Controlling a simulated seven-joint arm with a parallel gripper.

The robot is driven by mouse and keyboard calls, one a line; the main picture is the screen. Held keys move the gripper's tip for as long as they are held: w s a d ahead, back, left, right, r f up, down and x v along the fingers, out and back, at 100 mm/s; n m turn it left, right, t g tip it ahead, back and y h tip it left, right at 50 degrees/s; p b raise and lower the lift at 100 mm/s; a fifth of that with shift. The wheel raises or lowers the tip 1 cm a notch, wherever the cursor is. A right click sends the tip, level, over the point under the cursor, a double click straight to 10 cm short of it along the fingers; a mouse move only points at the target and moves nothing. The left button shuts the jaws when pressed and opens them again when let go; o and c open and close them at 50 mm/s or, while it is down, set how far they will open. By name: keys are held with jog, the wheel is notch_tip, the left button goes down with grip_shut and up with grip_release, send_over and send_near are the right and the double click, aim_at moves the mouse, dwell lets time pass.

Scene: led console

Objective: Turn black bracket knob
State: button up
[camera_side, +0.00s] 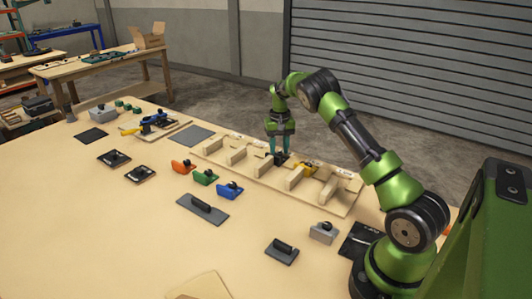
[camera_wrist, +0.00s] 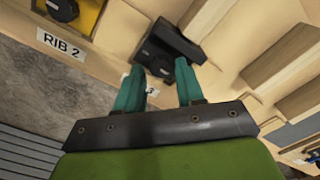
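The black bracket (camera_wrist: 175,38) sits in the wooden rib fixture, and its dark round knob (camera_wrist: 158,66) shows between my fingertips in the wrist view. In the side view the black bracket (camera_side: 283,159) is small and partly hidden by my fingers. My gripper (camera_side: 279,150) points down over it with teal fingers. In the wrist view my gripper (camera_wrist: 160,68) has its fingers apart, one on each side of the knob. Whether they touch it is too small to tell.
A yellow bracket (camera_side: 306,168) sits in the neighbouring bay, near the RIB 2 label (camera_wrist: 61,45). Wooden ribs (camera_side: 294,179) stand close on both sides. Orange (camera_side: 182,167), green (camera_side: 205,177) and blue (camera_side: 230,190) brackets stand on the table in front.

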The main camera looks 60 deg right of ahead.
jog(key=shift+f, duration=0.45)
jog(key=shift+c, duration=0.2)
grip_shut()
